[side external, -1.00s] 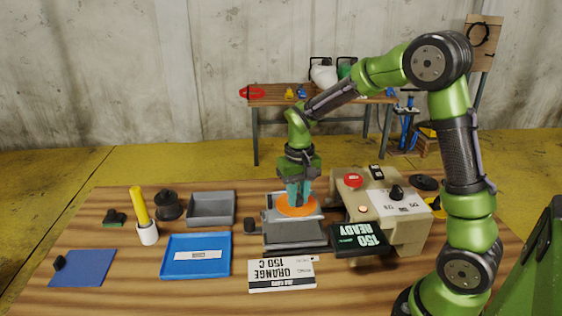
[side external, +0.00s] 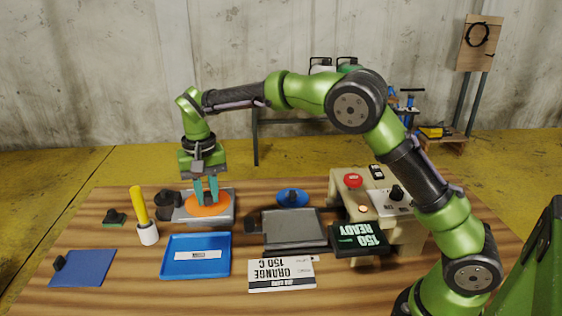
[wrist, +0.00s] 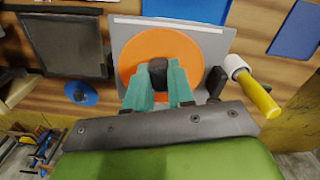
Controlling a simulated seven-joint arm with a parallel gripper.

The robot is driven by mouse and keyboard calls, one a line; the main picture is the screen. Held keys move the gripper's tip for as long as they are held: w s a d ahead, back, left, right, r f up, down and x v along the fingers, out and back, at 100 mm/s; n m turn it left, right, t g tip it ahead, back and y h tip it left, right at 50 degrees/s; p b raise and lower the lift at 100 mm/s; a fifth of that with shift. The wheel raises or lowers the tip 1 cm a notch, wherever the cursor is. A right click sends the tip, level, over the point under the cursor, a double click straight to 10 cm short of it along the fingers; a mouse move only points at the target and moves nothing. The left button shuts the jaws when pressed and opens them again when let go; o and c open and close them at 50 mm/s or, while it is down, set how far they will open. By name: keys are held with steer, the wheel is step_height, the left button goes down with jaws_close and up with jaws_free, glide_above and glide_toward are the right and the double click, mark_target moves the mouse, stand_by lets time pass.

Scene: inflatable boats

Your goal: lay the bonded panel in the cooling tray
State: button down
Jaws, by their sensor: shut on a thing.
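The dark flat plate (side external: 293,228) at centre is bare. A blue disc (side external: 292,197) lies behind it. A beige machine (side external: 395,230) stands at right.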

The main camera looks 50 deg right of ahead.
mark_target(192, 211)
steer(key=a, duration=0.2)
steer(key=w+a, duration=0.1)
steer(key=a, duration=0.1)
steer(key=shift+a+f, duration=0.2)
steer(key=shift+s+d+f, duration=0.1)
steer(key=shift+f, duration=2.8)
steer(key=shift+d+f, duration=0.1)
steer(key=shift+f, duration=2.75)
steer(key=shift+f, duration=1)
steer(key=shift+c, duration=0.6)
jaws_free()
steer(key=shift+r, duration=4)
